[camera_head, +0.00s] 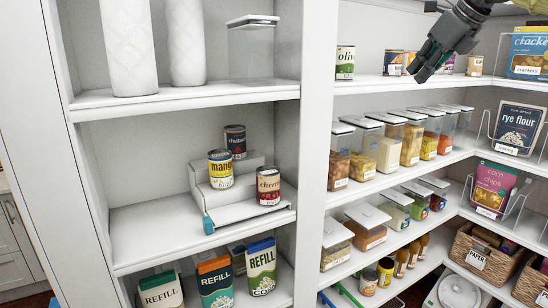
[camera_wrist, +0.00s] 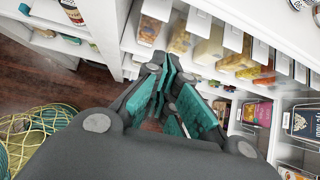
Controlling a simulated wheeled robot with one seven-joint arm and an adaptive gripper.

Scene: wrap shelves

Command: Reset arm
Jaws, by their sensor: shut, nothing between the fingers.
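My gripper (camera_head: 418,72) is at the upper right of the head view, in front of the upper pantry shelf. It points down and to the left and is empty. In the wrist view its teal-padded fingers (camera_wrist: 172,95) are seen from behind, with nothing held between them. It is apart from the cans and the shelf boards as far as I can tell. My arm runs out of the top of the head view.
A white tiered riser (camera_head: 220,200) holds a mango can (camera_head: 220,169), a cherries can (camera_head: 268,186) and a dark can (camera_head: 235,141). Clear lidded containers (camera_head: 388,151) line the right shelves. Wicker baskets (camera_head: 474,262) stand lower right. A yellow net bag (camera_wrist: 35,135) shows in the wrist view.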

